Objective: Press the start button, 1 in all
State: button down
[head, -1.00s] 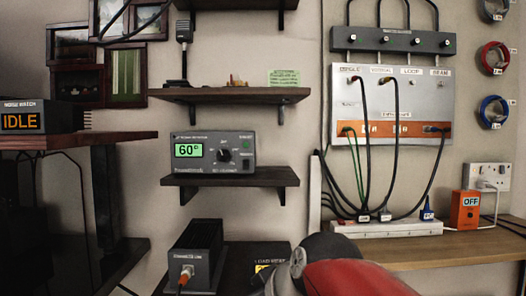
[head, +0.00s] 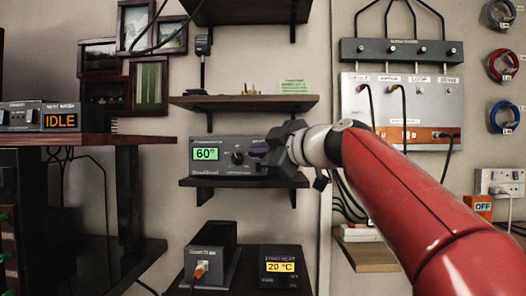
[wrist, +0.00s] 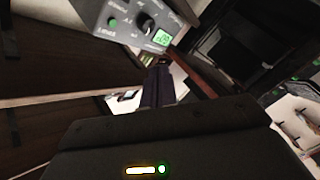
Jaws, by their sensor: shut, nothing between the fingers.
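The grey tuner box (head: 225,168) stands on the middle wall shelf, its green display (head: 206,154) reading 60° and a dark knob (head: 237,157) beside it. My gripper (head: 256,150) is shut and empty, in front of the box's right part, hiding its right end in the head view. The wrist view shows the box (wrist: 135,30) upside down at the top, with a round green button (wrist: 113,23), whose label I cannot read. My fingertips (wrist: 158,68) are apart from that button in the wrist picture.
Dark shelves lie above (head: 240,102) and below (head: 245,182) the box. A cable panel (head: 405,95) is at right; an IDLE display (head: 60,118) is at left.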

jog(key=w+p, duration=0.5)
jog(key=w, duration=0.3)
jog(key=shift+w, duration=0.4)
jog(key=shift+w+d, duration=0.15)
dwell(1.8)
jog(key=shift+w, duration=0.3)
jog(key=shift+w, duration=0.35)
dwell(0.5)
jog(key=shift+s, duration=0.1)
jog(key=shift+s+b, duration=0.55)
jog(key=shift+s, duration=0.15)
